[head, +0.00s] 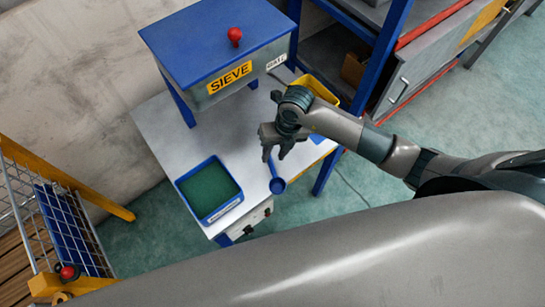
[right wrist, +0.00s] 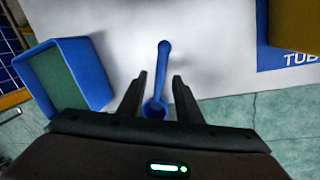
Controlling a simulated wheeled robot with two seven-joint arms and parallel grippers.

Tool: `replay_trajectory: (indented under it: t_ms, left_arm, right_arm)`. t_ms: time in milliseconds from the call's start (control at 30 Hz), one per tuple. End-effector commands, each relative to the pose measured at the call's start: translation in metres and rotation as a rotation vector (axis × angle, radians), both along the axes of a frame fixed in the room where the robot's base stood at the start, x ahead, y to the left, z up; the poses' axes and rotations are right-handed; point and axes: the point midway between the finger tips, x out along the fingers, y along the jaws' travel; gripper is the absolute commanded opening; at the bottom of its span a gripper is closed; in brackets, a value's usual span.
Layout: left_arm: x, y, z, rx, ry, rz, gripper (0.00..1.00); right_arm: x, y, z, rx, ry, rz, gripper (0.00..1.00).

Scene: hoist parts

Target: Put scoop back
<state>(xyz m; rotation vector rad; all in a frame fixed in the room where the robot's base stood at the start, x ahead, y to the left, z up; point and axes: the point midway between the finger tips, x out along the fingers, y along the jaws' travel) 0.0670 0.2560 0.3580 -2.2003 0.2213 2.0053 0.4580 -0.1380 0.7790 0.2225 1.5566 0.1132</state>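The blue scoop (head: 277,184) is at the front edge of the white table, its round bowl toward me and its handle pointing back under my right gripper. My right gripper (head: 277,153) is above the handle. In the right wrist view the scoop (right wrist: 162,62) shows between the two dark fingers of the right gripper (right wrist: 160,76), which are apart with gaps on both sides. Whether the fingertips are level with the scoop is hard to tell. My left gripper is not in view.
A blue tray with a green floor (head: 208,217) stands at the table's front left. A blue-lidded sieve box (head: 218,45) with a red knob stands at the back. A yellow bin (head: 322,88) is behind my right wrist. White table top (head: 165,135) is clear between tray and sieve.

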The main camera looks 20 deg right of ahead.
Motion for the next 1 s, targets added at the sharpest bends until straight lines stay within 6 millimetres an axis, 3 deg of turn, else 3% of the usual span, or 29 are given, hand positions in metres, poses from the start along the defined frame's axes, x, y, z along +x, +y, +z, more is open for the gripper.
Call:
replay_trajectory:
  t_ms: [300,500,1000]
  left_arm:
    - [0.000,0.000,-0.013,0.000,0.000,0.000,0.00]
    - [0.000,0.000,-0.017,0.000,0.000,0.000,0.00]
    - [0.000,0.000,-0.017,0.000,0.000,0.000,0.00]
  right_arm:
    - [0.000,-0.013,0.055,-0.001,-0.004,0.000,0.32]
    - [0.000,-0.017,0.078,0.000,-0.002,0.000,0.32]
    - [-0.001,-0.019,0.086,-0.001,0.000,0.000,0.32]
